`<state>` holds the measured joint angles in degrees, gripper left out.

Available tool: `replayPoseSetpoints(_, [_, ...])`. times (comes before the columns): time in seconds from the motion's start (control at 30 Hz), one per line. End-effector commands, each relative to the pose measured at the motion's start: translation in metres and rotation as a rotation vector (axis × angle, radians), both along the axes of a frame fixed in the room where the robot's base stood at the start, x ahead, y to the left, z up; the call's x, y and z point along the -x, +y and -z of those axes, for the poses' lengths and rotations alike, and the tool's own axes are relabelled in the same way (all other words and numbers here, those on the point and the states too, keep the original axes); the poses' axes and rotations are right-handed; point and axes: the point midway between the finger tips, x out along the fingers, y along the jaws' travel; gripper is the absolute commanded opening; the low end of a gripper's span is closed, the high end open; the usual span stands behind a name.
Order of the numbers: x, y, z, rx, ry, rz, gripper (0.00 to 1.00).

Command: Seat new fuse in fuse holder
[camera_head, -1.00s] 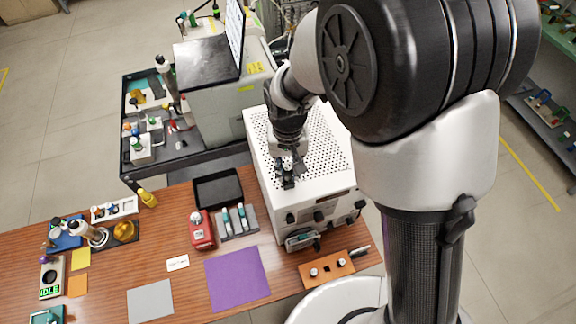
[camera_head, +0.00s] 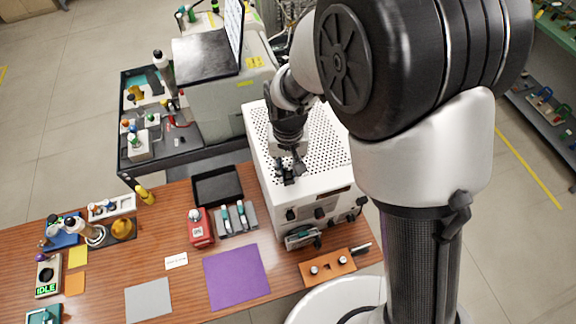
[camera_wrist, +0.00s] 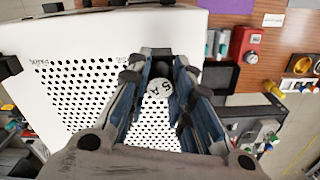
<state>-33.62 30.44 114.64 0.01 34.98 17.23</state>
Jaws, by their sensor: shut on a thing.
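My gripper (camera_head: 297,167) is over the front part of the perforated top of a white cabinet (camera_head: 318,150). In the wrist view its two fingers (camera_wrist: 160,78) are closed around a small pale round-ended piece marked "5 A", the fuse (camera_wrist: 158,90). A dark block, apparently the fuse holder (camera_head: 285,178), stands on the cabinet top at its front left, close beside the fingertips. A dark part also shows just beyond the fuse in the wrist view (camera_wrist: 155,52). I cannot tell whether the fuse touches the holder; the fingers hide most of it.
The cabinet front has knobs (camera_head: 320,212). On the wooden table (camera_head: 150,250) are a red device (camera_head: 199,232), a black tray (camera_head: 234,185), a purple mat (camera_head: 262,280) and an orange block (camera_head: 318,278). A dark cart (camera_head: 165,165) stands behind. The perforated top around the gripper looks clear.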

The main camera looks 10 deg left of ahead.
Motion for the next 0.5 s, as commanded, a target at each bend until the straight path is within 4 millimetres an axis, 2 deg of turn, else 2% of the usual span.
replayPoseSetpoints(0.27, [0.0001, 0.0, 0.0081, 0.0, 0.0, 0.0, 0.04])
replayPoseSetpoints(0.3, [0.0, 0.0, 0.0084, 0.0, 0.0, 0.0, 0.21])
replayPoseSetpoints(0.5, [0.0, 0.0, 0.0074, 0.0, 0.0, 0.0, 0.34])
